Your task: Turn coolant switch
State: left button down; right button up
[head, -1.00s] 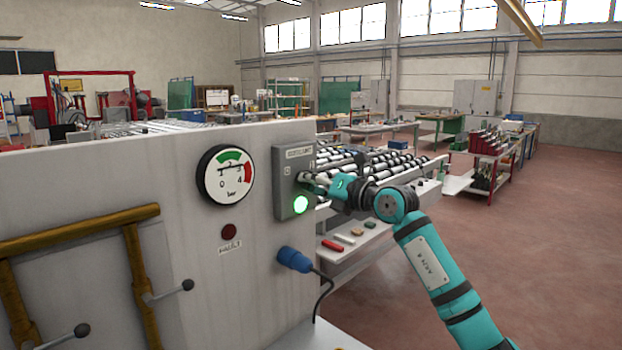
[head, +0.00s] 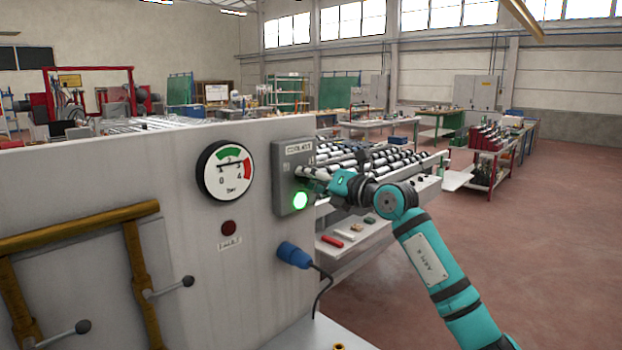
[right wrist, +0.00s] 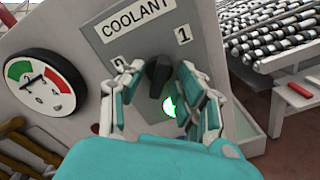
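The coolant switch is a black knob (right wrist: 158,76) on a grey box (head: 281,180) labelled COOLANT, with marks 0 and 1. In the right wrist view the knob stands roughly upright, seeming to lean slightly towards the 1. A green lamp (head: 300,201) glows below it. My right gripper (right wrist: 161,84) is open, with one finger on each side of the knob and a visible gap on both sides. In the head view the right gripper (head: 306,178) is at the box's front and hides the knob. My left gripper is not in view.
A round pressure gauge (head: 226,170) and a dark red fault lamp (head: 229,228) are on the panel left of the box. A blue plug (head: 294,255) with a cable sits below. A roller conveyor (head: 385,160) stands behind my right arm.

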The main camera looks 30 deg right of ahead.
jog(key=shift+s, duration=0.1)
jog(key=v, duration=1.1)
jog(key=shift+s+d, duration=0.2)
jog(key=shift+s, duration=0.15)
